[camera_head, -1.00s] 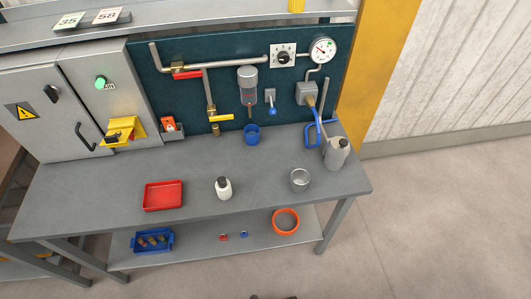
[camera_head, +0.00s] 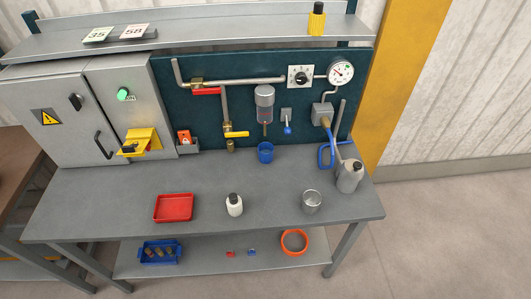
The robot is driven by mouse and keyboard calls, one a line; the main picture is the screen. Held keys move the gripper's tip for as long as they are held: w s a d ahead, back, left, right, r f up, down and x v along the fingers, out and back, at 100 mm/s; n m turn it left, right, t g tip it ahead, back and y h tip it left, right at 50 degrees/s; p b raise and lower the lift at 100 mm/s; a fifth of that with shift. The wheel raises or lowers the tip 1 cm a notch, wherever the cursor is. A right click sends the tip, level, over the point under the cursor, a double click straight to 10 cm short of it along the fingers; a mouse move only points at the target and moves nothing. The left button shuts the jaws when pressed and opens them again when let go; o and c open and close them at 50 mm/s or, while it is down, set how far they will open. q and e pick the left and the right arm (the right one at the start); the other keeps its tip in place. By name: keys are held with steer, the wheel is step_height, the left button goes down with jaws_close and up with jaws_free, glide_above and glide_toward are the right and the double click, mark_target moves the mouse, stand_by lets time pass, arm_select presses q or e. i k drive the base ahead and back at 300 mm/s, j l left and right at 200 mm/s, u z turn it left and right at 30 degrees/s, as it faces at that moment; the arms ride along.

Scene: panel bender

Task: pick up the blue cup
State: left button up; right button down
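The blue cup (camera_head: 265,153) stands upright at the back of the grey workbench (camera_head: 120,201), close to the dark panel. It is below the clear bowl unit (camera_head: 264,97) on the panel and right of the yellow-handled pipe. Its near side is unobstructed in this view. Neither of my grippers shows in the head view.
On the bench are a red tray (camera_head: 174,208), a white bottle (camera_head: 234,205), a clear glass (camera_head: 312,201) and a grey jug (camera_head: 350,176). The lower shelf holds a blue bin (camera_head: 159,251) and an orange ring (camera_head: 294,242).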

mark_target(266, 149)
steer(key=j+u, duration=0.1)
steer(key=j, duration=0.4)
steer(key=i+j+u, duration=0.1)
steer(key=j, duration=0.4)
steer(key=i+j+u, duration=0.1)
steer(key=j, duration=0.4)
steer(key=i, duration=0.05)
